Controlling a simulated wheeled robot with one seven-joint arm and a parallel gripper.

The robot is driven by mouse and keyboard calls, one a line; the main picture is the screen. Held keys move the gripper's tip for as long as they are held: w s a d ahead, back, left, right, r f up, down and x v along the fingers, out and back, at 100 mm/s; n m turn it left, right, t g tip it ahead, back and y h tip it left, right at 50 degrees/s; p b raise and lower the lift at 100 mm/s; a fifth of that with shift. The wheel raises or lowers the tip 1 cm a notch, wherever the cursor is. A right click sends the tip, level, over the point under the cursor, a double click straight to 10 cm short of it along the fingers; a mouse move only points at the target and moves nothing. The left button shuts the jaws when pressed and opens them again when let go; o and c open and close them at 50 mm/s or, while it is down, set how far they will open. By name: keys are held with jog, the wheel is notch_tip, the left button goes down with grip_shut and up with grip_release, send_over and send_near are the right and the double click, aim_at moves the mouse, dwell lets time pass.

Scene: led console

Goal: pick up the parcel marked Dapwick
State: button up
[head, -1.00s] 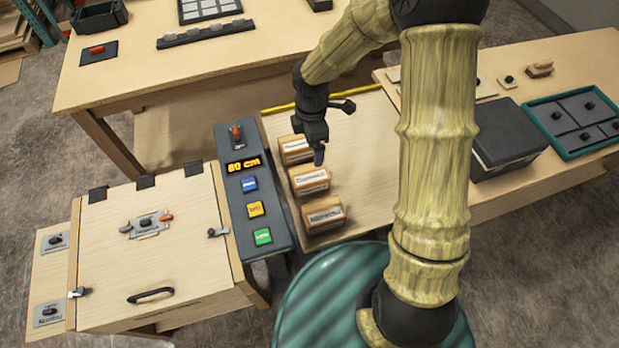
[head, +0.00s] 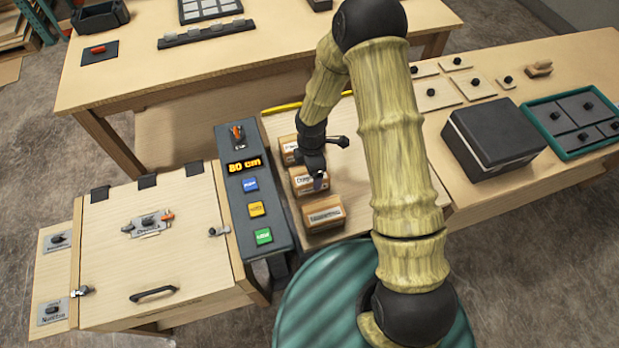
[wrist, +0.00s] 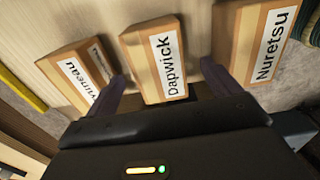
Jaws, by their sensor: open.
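Three small wooden parcels with white labels stand in a row on a light wooden surface beside the console. The parcel marked Dapwick (wrist: 145,52) is the middle one in the wrist view, and the middle parcel in the head view (head: 303,181) is partly hidden by my gripper. My gripper (wrist: 163,85) is open, with one finger to each side of the near part of the Dapwick parcel in the wrist view. Its fingers also show over the middle parcel in the head view (head: 317,184). I cannot tell whether they touch it.
The parcel marked Nuretsu (wrist: 250,42) is close on the right and another labelled parcel (wrist: 80,75) close on the left. The console (head: 240,155) reads 80 cm and stands left of the row. A dark box (head: 492,138) and a green tray (head: 540,112) are at right.

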jog(key=shift+w+a+f+p, duration=0.15)
jog(key=shift+f+p, duration=0.75)
jog(key=shift+f, duration=1.7)
jog(key=c, duration=1.4)
